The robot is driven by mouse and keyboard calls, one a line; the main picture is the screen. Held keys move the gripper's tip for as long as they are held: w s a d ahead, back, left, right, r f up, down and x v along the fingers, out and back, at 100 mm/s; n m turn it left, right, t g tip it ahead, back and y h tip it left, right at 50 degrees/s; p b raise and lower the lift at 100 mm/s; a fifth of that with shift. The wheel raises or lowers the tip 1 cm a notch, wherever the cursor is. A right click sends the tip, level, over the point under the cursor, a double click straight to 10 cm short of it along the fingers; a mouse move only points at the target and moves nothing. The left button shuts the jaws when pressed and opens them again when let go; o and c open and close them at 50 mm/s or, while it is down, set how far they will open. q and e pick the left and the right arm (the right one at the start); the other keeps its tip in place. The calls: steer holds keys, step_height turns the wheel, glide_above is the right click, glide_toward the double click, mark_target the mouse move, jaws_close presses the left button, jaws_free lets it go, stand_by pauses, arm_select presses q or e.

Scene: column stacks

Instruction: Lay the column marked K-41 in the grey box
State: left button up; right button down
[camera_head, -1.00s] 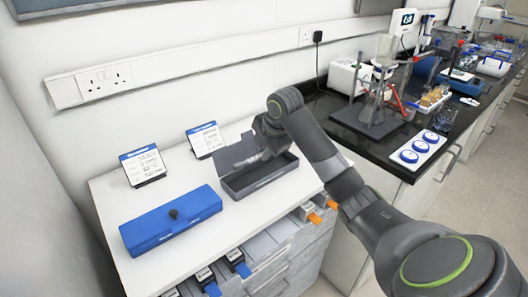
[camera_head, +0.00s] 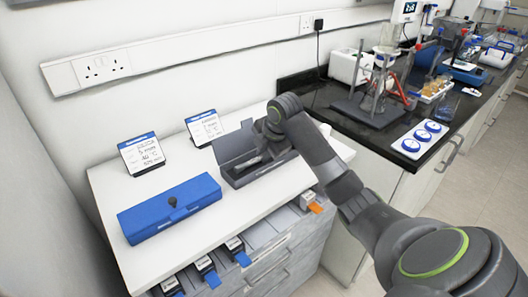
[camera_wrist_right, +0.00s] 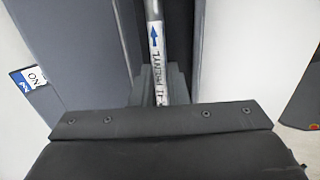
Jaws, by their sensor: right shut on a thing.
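The grey box (camera_head: 262,177) stands open on the white top, its lid (camera_head: 233,144) raised at the back. My right gripper (camera_head: 254,161) is over and partly within the box, and its arm hides part of the inside. In the right wrist view the gripper (camera_wrist_right: 158,95) is shut on a thin metal column (camera_wrist_right: 155,60). The column's white label shows a blue arrow and lettering that looks like "PHENYL"; a K-41 mark cannot be read. I cannot tell whether the column touches the box floor. My left gripper is not in view.
A closed blue box (camera_head: 170,208) lies left of the grey box. Two printed cards (camera_head: 142,154) stand behind. Along the front are slots with several blue tabs (camera_head: 213,279) and an orange tab (camera_head: 315,208). A dark bench with glassware (camera_head: 375,97) is at the right.

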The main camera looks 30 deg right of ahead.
steer(key=shift+f, duration=0.5)
stand_by(0.3)
steer(key=c, duration=1.4)
jaws_free()
steer(key=shift+o, duration=0.3)
steer(key=shift+s+f, duration=0.1)
steer(key=shift+f, duration=0.05)
steer(key=p+v, duration=0.1)
steer(key=v, duration=1.6)
steer(key=shift+r, duration=0.45)
steer(key=shift+s+a+f, duration=0.1)
